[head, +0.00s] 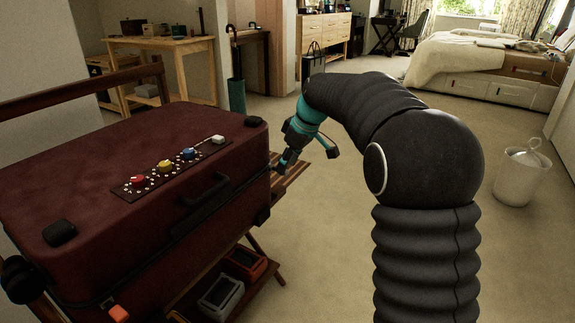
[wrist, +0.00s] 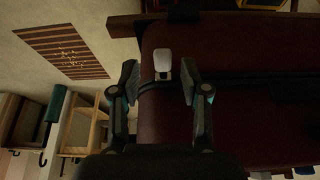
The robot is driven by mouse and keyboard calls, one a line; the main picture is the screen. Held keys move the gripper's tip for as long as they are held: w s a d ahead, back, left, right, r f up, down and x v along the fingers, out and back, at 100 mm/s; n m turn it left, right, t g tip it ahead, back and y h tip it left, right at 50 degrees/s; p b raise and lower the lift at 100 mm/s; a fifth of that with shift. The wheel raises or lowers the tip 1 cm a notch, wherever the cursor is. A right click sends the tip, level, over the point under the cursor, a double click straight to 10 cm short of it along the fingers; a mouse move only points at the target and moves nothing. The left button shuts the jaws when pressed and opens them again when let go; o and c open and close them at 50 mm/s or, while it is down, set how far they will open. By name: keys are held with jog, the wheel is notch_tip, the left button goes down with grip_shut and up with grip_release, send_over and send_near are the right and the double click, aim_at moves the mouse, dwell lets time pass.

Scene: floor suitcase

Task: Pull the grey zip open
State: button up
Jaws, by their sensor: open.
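A dark red suitcase (head: 90,170) lies flat on a wooden rack, with a dark zip line around its side. In the wrist view the grey zip (wrist: 162,62) is a pale tab at the dark zip line on the suitcase (wrist: 165,118). My gripper (wrist: 159,80) is open, with one finger on each side of the tab and visible gaps to both. In the head view my gripper (head: 284,162) is by the suitcase's far right corner. The grey zip cannot be made out there. An orange tab (head: 118,313) sits on the zip line at the near corner.
A panel with red, yellow, blue and pale knobs (head: 170,168) and a black handle (head: 205,190) are on the suitcase. Boxes (head: 222,297) stand on the shelf below. A white bin (head: 522,175) stands at right. The carpet in between is clear.

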jog(key=v, duration=1.1)
jog(key=s+d+f+m+h, duration=0.25)
jog(key=s+f+m, duration=0.25)
jog(key=f+m, duration=0.25)
jog(key=s+d+f+m+t+p, duration=0.1)
jog(key=s+d+m, duration=0.1)
jog(key=s, duration=1.3)
jog(key=s+d+f+m+t+h+p, duration=0.1)
jog(key=s+d, duration=0.3)
jog(key=s, duration=1.1)
jog(key=shift+s+d+f+m+t, duration=0.2)
jog(key=shift+s+m+t, duration=0.15)
jog(key=shift+t, duration=0.15)
